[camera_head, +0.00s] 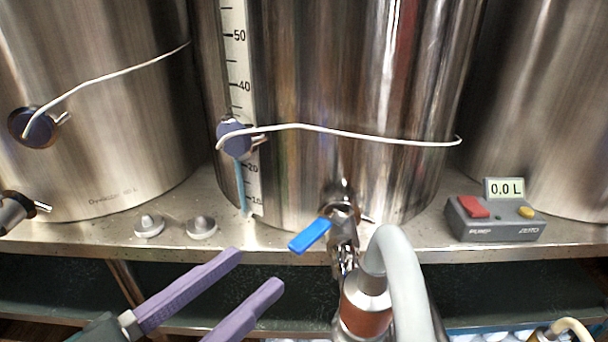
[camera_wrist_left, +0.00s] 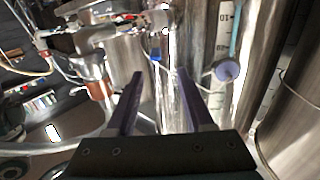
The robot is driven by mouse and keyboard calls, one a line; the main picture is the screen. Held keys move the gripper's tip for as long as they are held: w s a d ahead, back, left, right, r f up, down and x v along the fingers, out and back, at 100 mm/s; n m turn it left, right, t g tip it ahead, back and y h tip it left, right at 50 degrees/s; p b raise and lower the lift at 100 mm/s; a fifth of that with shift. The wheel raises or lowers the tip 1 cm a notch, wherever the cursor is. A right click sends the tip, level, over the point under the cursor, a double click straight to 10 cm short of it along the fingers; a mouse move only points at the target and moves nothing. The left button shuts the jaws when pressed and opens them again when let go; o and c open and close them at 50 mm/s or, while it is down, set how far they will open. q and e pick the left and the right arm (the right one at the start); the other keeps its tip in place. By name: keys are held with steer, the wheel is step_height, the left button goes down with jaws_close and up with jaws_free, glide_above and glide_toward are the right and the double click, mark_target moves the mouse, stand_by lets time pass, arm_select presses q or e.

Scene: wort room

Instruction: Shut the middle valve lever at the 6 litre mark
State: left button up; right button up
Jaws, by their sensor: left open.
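The middle valve's blue lever (camera_head: 310,235) sticks out to the lower left from the metal valve (camera_head: 342,215) at the foot of the middle steel tank (camera_head: 345,75). The frames do not settle whether the valve is open. The lever also shows small in the left wrist view (camera_wrist_left: 155,53), beyond the finger gap. My left gripper (camera_head: 256,268), with purple fingers, is open and empty, to the lower left of the lever and apart from it. The litre display (camera_head: 504,188) reads 0.0 L. My right gripper is not in view.
A grey box (camera_head: 494,222) with a red pump switch and yellow zero button stands right on the steel shelf (camera_head: 275,240). A thick grey hose (camera_head: 402,275) rises below the valve. A scale (camera_head: 240,60) with blue liquid and a knob (camera_head: 234,138) are left of the lever.

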mark_target(292, 248)
arm_select(q)
steer(key=shift+w+d+f, duration=0.25)
steer(key=shift+w+d, duration=0.1)
steer(key=shift+d, duration=0.1)
steer(key=b+x, duration=0.1)
steer(key=x, duration=0.1)
steer(key=shift+d+f+b, duration=0.1)
steer(key=shift+d+b, duration=0.2)
steer(key=shift+d, duration=0.15)
steer(key=b+x, duration=0.1)
steer(key=x, duration=0.3)
steer(key=shift+w, duration=0.3)
steer(key=shift+w+d+b, duration=0.3)
steer(key=shift+w+d, duration=0.1)
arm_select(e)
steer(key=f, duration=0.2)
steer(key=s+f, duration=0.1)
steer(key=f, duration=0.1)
arm_select(q)
jaws_close()
steer(key=shift+a, duration=0.1)
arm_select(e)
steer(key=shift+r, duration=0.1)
